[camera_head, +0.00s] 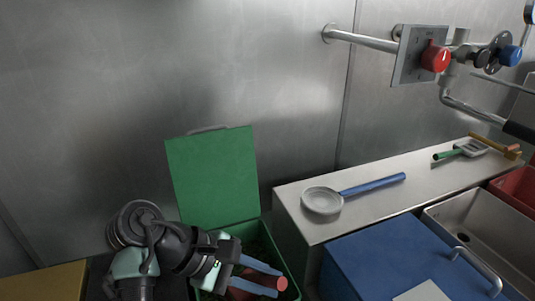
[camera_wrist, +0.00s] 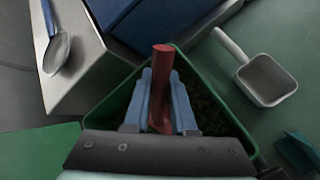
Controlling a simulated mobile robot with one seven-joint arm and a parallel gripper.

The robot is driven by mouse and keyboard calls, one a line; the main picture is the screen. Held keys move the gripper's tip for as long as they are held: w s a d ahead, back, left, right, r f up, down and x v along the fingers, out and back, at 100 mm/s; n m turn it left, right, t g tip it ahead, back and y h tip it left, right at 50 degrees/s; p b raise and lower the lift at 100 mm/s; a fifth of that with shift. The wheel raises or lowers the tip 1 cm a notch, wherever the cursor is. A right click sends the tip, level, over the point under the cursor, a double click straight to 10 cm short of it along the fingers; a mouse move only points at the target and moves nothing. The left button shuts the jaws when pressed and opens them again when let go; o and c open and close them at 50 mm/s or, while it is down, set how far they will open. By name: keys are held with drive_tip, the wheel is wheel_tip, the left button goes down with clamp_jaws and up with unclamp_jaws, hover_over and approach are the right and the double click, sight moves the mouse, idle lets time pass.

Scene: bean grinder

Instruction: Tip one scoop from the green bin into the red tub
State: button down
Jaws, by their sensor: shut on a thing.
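The green bin (camera_head: 292,270) stands at the lower middle of the head view with its green lid (camera_head: 212,175) raised behind it. Its rim (camera_wrist: 112,99) also shows in the wrist view, with dark contents inside. My gripper (camera_head: 270,279) is over the bin's opening, its blue fingers shut on a red handle (camera_wrist: 162,65). The handle's round end (camera_head: 282,283) pokes out past the fingers. The far part of this red tool is hidden, so I cannot see its bowl or any load. The red tub (camera_head: 517,187) is at the far right edge of the head view.
A steel counter (camera_head: 300,222) holds a blue-handled ladle (camera_head: 322,200) and other tools. A blue lid (camera_head: 385,255) and a steel basin (camera_head: 480,235) lie between bin and tub. A tap with a red knob (camera_head: 435,59) juts from the wall. A grey scoop (camera_wrist: 265,82) lies right of the bin.

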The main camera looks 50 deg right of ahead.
drive_tip(key=shift+w+d+f+b, duration=0.2)
drive_tip(key=shift+w+b, duration=0.1)
drive_tip(key=shift+b, duration=0.4)
drive_tip(key=shift+r+p, duration=0.6)
drive_tip(key=shift+r, duration=0.15)
drive_tip(key=shift+t, duration=0.6)
drive_tip(key=r+p, duration=0.1)
drive_tip(key=s+r+p, duration=0.1)
drive_tip(key=r+p, duration=0.2)
drive_tip(key=p, duration=0.1)
drive_tip(key=shift+s+a+r, duration=0.15)
drive_tip(key=shift+s+r, duration=0.2)
drive_tip(key=s+a+r+m+t+p, duration=0.2)
drive_tip(key=s+a+r+t+p, duration=0.1)
drive_tip(key=s, duration=0.6)
drive_tip(key=shift+a+r+t+p, duration=0.15)
drive_tip(key=shift+r+t+p, duration=0.55)
drive_tip(key=shift+r+t, duration=0.5)
drive_tip(key=shift+s+r, duration=0.1)
drive_tip(key=shift+r, duration=0.05)
